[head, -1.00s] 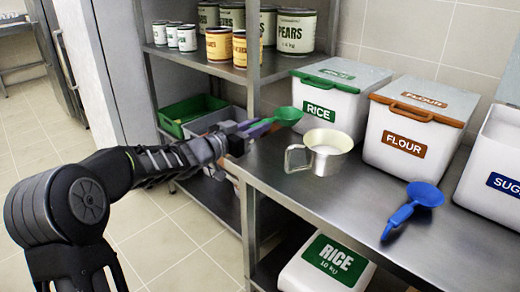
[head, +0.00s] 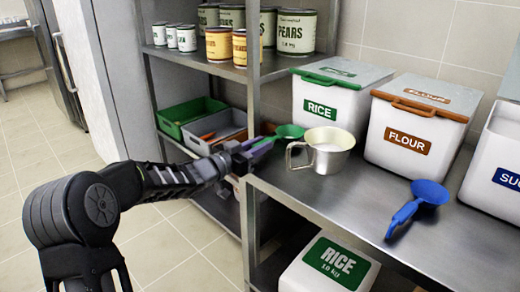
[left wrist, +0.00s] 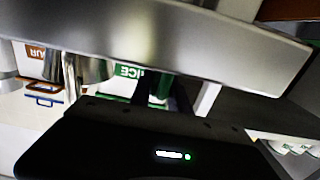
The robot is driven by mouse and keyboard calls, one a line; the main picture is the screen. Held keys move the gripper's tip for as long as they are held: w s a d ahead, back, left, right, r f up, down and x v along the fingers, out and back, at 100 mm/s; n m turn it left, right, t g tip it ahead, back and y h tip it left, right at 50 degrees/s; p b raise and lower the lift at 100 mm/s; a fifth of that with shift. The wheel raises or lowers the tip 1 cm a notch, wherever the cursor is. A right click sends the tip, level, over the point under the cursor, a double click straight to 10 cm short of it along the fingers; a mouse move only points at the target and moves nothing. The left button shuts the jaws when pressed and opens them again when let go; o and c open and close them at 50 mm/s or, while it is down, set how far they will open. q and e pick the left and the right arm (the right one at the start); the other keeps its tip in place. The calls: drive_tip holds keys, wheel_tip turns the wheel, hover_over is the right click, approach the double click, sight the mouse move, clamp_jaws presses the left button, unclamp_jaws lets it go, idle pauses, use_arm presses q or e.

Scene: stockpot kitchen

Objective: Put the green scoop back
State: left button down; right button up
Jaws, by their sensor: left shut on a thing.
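The green scoop (head: 290,131) is in the head view, left of the metal measuring cup (head: 325,152) and in front of the white RICE bin (head: 325,105) with a green lid. My left gripper (head: 259,147) is shut on the scoop's handle, by the left end of the steel counter. The bowl points right, towards the bin and cup. I cannot tell whether it touches the counter. In the left wrist view the RICE label (left wrist: 130,71) shows, and the scoop is mostly hidden in dark. My right gripper is not in view.
A FLOUR bin (head: 412,135) stands right of the RICE bin, with a blue scoop (head: 418,205) in front. A shelf post (head: 252,90) stands close to my left gripper. A green crate (head: 190,115) and grey crate (head: 217,127) sit on the lower shelf.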

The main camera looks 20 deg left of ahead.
use_arm(q)
drive_tip(key=shift+r, duration=0.15)
drive_tip(key=shift+f, duration=0.2)
drive_tip(key=c, duration=1.2)
unclamp_jaws()
drive_tip(key=shift+c, duration=0.2)
drive_tip(key=shift+r, duration=0.15)
drive_tip(key=shift+s+a, duration=0.1)
drive_tip(key=shift+s, duration=0.05)
drive_tip(key=p+v, duration=0.2)
drive_tip(key=v, duration=0.9)
drive_tip(key=shift+s, duration=0.35)
